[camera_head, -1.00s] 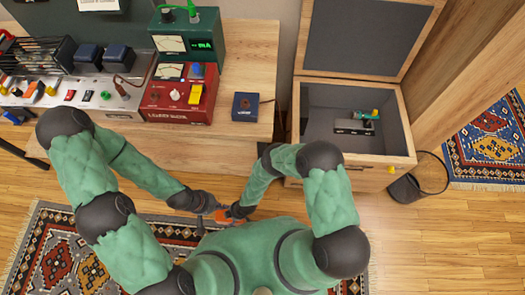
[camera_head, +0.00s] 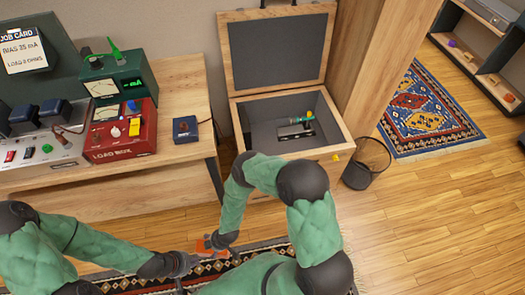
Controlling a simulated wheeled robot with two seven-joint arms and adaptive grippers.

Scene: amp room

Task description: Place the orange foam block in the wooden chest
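The orange foam block (camera_head: 202,246) shows in part between my two grippers, low in the view in front of my body. My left gripper (camera_head: 190,262) comes in from the left and its tip is close to the block's left side. My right gripper (camera_head: 214,242) is at the block's right and covers part of it. The fingers are too small and overlapped to tell which gripper holds it. The wooden chest (camera_head: 342,128) stands beyond my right arm with its lid raised. Inside lie a dark flat item (camera_head: 293,131) and a green cylinder (camera_head: 302,113).
A wooden bench (camera_head: 180,90) at left carries a red load box (camera_head: 125,140), a green meter and a small blue box (camera_head: 185,128). A wire basket (camera_head: 365,165) stands right of the chest. The floor at right is open.

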